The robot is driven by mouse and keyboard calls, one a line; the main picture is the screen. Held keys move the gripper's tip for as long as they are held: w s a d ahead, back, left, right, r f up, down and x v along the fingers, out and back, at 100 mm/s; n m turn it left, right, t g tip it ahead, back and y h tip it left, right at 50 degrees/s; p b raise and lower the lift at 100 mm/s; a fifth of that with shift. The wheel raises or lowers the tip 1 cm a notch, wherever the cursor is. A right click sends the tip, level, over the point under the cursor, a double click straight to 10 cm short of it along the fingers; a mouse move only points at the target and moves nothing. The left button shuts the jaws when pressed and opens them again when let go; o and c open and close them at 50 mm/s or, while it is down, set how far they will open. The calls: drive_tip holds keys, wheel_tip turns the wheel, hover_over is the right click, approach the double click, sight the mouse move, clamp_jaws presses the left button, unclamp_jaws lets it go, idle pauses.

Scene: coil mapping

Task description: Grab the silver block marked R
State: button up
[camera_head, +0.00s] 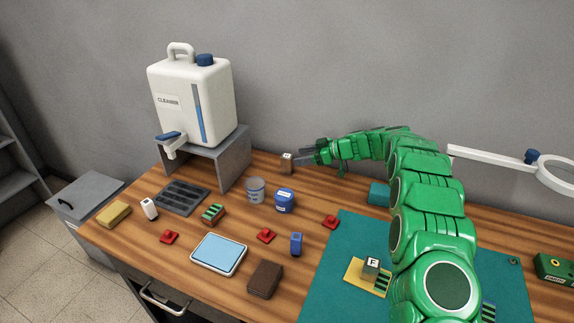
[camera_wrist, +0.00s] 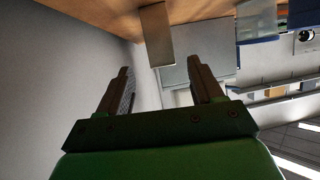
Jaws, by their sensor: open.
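A small grey-brown block (camera_head: 286,163) with a white letter label on top stands at the back of the wooden table, near the wall. The letter is too small to read surely. My gripper (camera_head: 301,157) is just right of this block in the head view, its fingers pointing left at it. In the wrist view, my gripper (camera_wrist: 160,78) is open with nothing between its fingers. The block (camera_wrist: 156,35) shows ahead of the fingertips, apart from them. A second block (camera_head: 371,268), labelled F, sits on a yellow pad on the teal mat.
A grey stand (camera_head: 235,160) bearing a white cleaner jug (camera_head: 185,100) is left of the labelled block. A clear cup (camera_head: 255,190) and a blue jar (camera_head: 284,201) are in front. The wall (camera_head: 330,70) is close behind. Several small items cover the front left.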

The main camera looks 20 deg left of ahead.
sight(283, 158)
drive_tip(key=shift+w+a+f, duration=0.15)
drive_tip(key=shift+a+f, duration=0.15)
drive_tip(key=shift+x, duration=1.05)
drive_tip(key=shift+s+r+x, duration=0.1)
drive_tip(key=shift+x, duration=0.8)
drive_tip(key=shift+s+r+x, duration=0.1)
drive_tip(key=shift+r+x, duration=0.05)
drive_tip(key=shift+x, duration=0.8)
drive_tip(key=shift+s+r+x, duration=0.1)
drive_tip(key=shift+s+x, duration=0.05)
drive_tip(key=shift+x, duration=0.75)
drive_tip(key=shift+c, duration=0.5)
clamp_jaws()
